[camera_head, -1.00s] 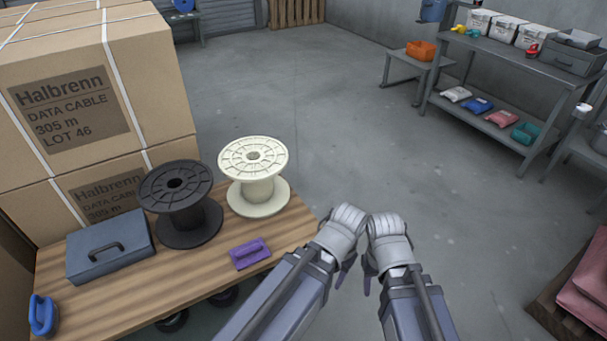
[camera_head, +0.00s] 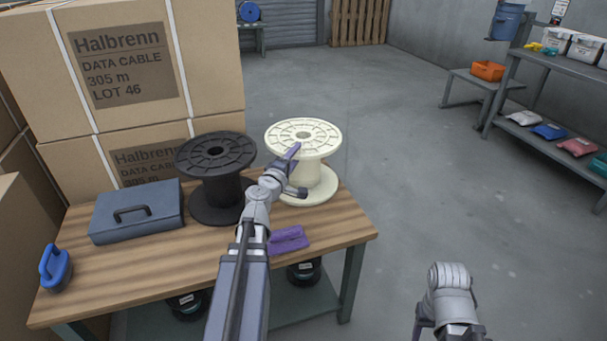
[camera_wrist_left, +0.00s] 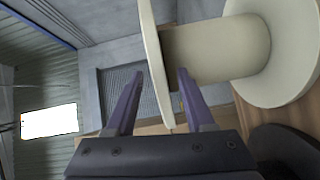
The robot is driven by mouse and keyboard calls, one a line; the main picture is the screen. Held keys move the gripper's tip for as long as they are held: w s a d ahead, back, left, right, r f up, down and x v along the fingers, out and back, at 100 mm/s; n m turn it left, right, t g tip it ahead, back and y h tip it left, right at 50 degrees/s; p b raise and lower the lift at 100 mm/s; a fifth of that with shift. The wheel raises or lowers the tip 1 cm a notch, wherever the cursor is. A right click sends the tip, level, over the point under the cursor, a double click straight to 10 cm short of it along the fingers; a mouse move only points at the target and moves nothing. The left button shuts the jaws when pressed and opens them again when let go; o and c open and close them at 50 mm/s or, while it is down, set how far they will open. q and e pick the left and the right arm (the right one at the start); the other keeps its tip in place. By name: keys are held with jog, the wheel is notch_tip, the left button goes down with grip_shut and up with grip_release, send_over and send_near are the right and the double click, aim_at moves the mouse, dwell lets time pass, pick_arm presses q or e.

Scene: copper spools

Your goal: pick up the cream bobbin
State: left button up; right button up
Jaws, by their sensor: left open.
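The cream bobbin (camera_head: 312,141) stands upright on the wooden table, near its back right corner. My left gripper (camera_head: 296,172) is open at the bobbin's near side and covers part of its core. In the left wrist view, the two purple fingers (camera_wrist_left: 160,74) stand on either side of one flange of the cream bobbin (camera_wrist_left: 215,50). The flange edge shows between them, with a gap on each side. My right gripper (camera_head: 428,318) is low at the right, away from the table. Its fingers are mostly hidden.
A black spool (camera_head: 216,158) stands just left of the cream bobbin; a grey case (camera_head: 137,211) is further left. A purple handled block (camera_head: 288,239) lies near the front. Large cartons (camera_head: 205,60) rise behind. The floor to the right is open.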

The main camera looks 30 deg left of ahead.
aim_at(279, 139)
pick_arm(q)
jog(key=a+n+y, duration=0.1)
jog(key=a, duration=0.1)
jog(key=s+a+n+y, duration=0.1)
jog(key=a, duration=0.1)
jog(key=s+a+n+y, duration=0.1)
jog(key=a, duration=0.1)
jog(key=shift+a+f+b, duration=0.15)
jog(key=shift+b, duration=0.15)
jog(key=shift+x, duration=3.95)
jog(key=shift+s+a, duration=0.15)
jog(key=shift+c, duration=0.3)
grip_shut()
